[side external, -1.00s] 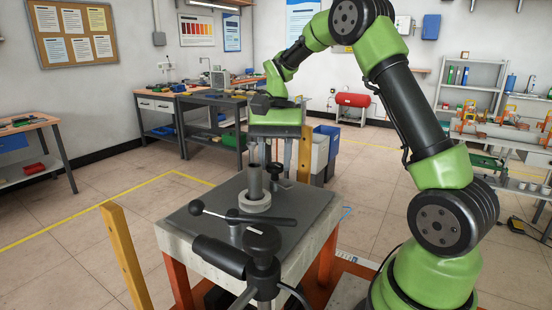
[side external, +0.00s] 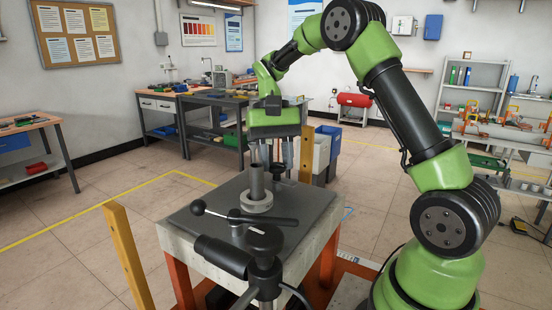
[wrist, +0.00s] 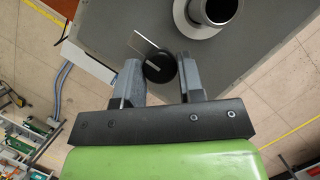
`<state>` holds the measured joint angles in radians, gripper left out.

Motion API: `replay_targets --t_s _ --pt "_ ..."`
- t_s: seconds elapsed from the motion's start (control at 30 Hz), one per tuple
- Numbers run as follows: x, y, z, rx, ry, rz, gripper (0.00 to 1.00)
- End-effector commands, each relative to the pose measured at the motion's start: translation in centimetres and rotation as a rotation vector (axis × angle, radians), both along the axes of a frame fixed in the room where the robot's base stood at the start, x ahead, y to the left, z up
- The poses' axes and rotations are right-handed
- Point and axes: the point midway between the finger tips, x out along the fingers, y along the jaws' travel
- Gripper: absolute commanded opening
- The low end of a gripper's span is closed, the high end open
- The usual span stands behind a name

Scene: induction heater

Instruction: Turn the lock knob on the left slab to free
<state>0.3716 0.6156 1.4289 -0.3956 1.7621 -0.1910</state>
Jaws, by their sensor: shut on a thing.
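The black round lock knob (wrist: 163,70) with a pale line on top stands between the fingers of my gripper (wrist: 158,77) in the wrist view. A thin pale plate (wrist: 146,44) sticks out beside it. My gripper is shut on the knob, pointing down. In the side view, the knob (side external: 279,175) shows low between the fingers of my gripper (side external: 278,165), at the far edge of the dark grey slab top (side external: 190,222).
A grey upright tube (side external: 255,182) in a pale ring (side external: 256,202) stands close to my gripper. A lever with a ball end (side external: 198,207) and a black handle (side external: 275,221) lies nearer the camera. A black knobbed fitting (side external: 263,238) stands at the front.

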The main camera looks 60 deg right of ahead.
Motion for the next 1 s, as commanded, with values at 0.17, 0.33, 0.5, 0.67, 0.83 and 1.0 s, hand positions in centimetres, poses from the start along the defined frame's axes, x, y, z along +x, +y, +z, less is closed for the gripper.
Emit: replay_targets --t_s 0.17,0.33,0.5,0.67,0.83,1.0 --pt "0.0 0.0 0.0 0.0 -0.001 0.001 0.45" --pt "0.0 0.0 0.0 0.0 0.0 0.0 0.61" --pt "0.0 0.0 0.0 0.0 0.0 0.0 0.61" --pt "0.3 -0.3 0.9 -0.001 -0.003 0.0 0.61" --pt "1.0 -1.0 3.0 -0.004 -0.003 -0.001 0.61" --pt "1.6 -1.5 5.1 -0.002 -0.002 0.0 0.61"
